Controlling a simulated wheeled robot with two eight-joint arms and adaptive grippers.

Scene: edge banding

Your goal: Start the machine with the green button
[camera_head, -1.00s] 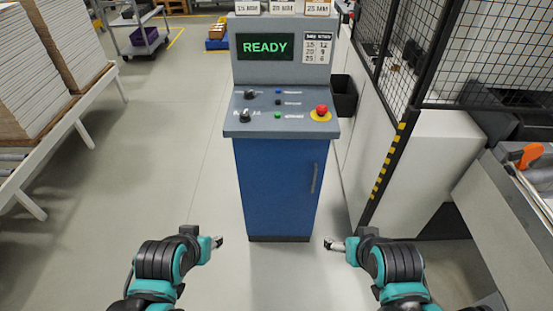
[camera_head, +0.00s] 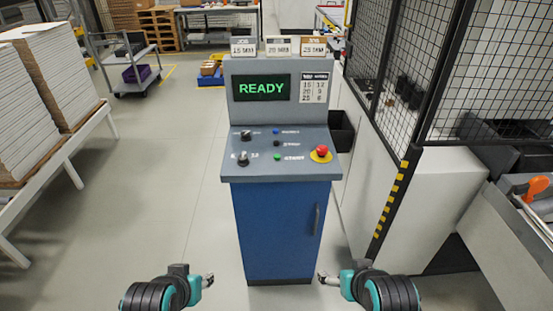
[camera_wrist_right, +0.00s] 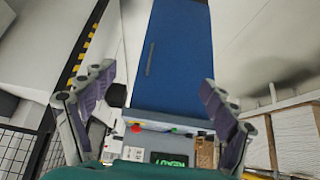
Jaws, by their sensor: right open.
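The control console (camera_head: 275,230) is a blue cabinet with a grey sloped panel, straight ahead in the head view. The small green button (camera_head: 277,156) is on the panel, below a blue and a dark button. The screen (camera_head: 262,88) reads READY in green. My left gripper (camera_head: 209,280) is low in front of the console's left side; its jaw opening is too small to judge. My right gripper (camera_head: 321,278) is low at the console's right side, apart from the panel. In the right wrist view it (camera_wrist_right: 158,85) is open and empty, with the blue cabinet beyond its fingers.
A red emergency knob (camera_head: 321,152) on a yellow base is right of the green button. Two black knobs are at the panel's left. A mesh fence (camera_head: 500,70) with a striped post (camera_head: 391,200) stands right. Stacked boards (camera_head: 40,100) are left. Floor (camera_head: 160,190) left of the console is clear.

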